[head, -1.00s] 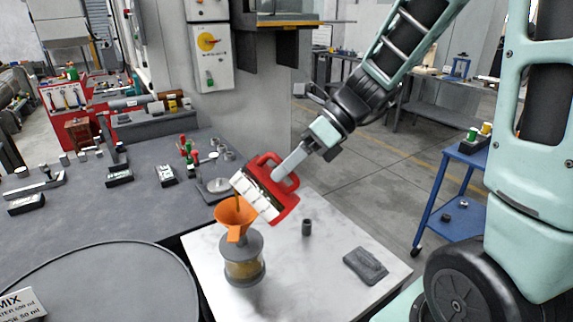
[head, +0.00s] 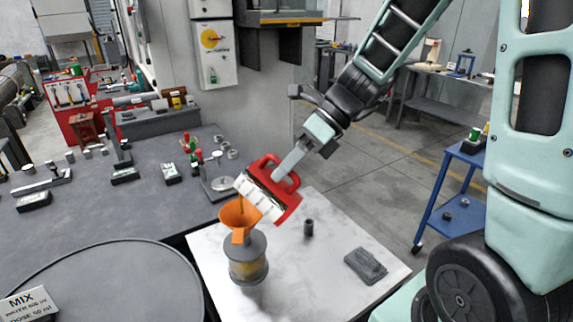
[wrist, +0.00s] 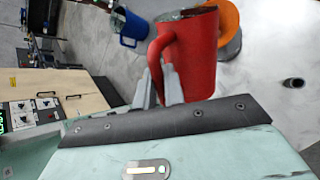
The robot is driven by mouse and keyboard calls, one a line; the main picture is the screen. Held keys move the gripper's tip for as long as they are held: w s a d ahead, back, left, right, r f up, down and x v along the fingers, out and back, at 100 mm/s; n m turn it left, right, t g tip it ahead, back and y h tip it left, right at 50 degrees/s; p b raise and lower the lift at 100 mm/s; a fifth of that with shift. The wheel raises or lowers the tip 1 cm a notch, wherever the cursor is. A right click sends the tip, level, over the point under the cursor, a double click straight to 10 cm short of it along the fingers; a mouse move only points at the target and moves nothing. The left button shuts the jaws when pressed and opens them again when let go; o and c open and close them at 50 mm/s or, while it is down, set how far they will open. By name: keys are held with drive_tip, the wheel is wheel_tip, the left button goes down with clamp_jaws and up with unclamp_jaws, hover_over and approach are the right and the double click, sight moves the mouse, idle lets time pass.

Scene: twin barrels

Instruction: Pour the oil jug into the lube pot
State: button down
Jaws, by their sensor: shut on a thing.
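The red oil jug (head: 287,203), with a pale label, is tilted steeply with its mouth down to the left, over the orange funnel (head: 238,222). A thin amber-brown streak shows between the jug's mouth and the funnel. The funnel sits in the top of the lube pot (head: 248,262), a grey-capped clear jar with amber liquid low inside. My gripper (head: 281,174) is shut on the jug's handle. In the wrist view the jug (wrist: 198,58) has its handle between my fingers (wrist: 160,85), and hides part of the funnel (wrist: 229,30).
The pot stands on a pale table (head: 290,290). A small dark cylinder (head: 308,228) and a dark grey block (head: 365,266) stand to its right. A round grey drum top (head: 100,285) with a MIX card (head: 30,305) is at front left. A blue cart (head: 455,195) stands right.

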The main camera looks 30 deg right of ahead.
drive_tip(key=shift+w+a+r+m+g+h+p, duration=0.15)
drive_tip(key=shift+w+r+g+h+p, duration=0.2)
drive_tip(key=shift+p, duration=0.7)
drive_tip(key=shift+w+a+r+m+g+h+p, duration=0.1)
drive_tip(key=shift+w+a+r+m+g+p, duration=0.15)
drive_tip(key=shift+r+p, duration=0.6)
drive_tip(key=shift+w+a+r+m+g+h+p, duration=0.15)
drive_tip(key=shift+g+p, duration=0.25)
drive_tip(key=shift+p, duration=0.9)
drive_tip(key=shift+w+a+r+m+g+h+p, duration=0.1)
drive_tip(key=shift+w+a+r+g+h+p, duration=0.25)
drive_tip(key=shift+p, duration=1.6)
drive_tip(key=shift+w+a+r+m+g+h+p, duration=0.1)
drive_tip(key=shift+w+r+m+g+h+p, duration=0.25)
drive_tip(key=shift+p, duration=1.55)
drive_tip(key=shift+w+a+r+n+g+h+p, duration=0.15)
drive_tip(key=shift+w+r+g+p, duration=0.3)
drive_tip(key=shift+p, duration=1.5)
drive_tip(key=shift+w+a+m+g, duration=0.2)
drive_tip(key=shift+w+m+g, duration=0.05)
drive_tip(key=shift+w, duration=0.2)
